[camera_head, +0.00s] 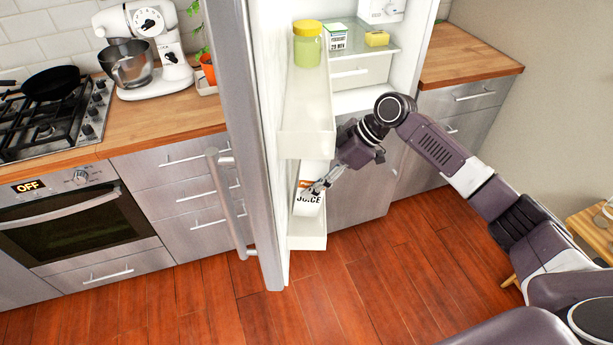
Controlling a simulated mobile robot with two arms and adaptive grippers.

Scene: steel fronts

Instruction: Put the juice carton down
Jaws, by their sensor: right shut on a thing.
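The juice carton (308,208) is white with an orange band and dark "JUICE" lettering. It is upright at the lower door shelf (307,242) of the open fridge door (238,120). My right gripper (316,188) reaches in from the right and is shut on the carton near its upper part. The carton's base is behind the shelf's front or touching it; I cannot tell whether it rests on the shelf floor. The upper door shelf (305,140) is just above the gripper. My left gripper is not in view.
A yellow-lidded jar (307,45) stands in the upper door shelf. Inside the fridge, a carton (335,38) and a yellow item (376,39) sit on a glass shelf. A stand mixer (150,50) and stove (50,120) are at left. The floor in front is clear.

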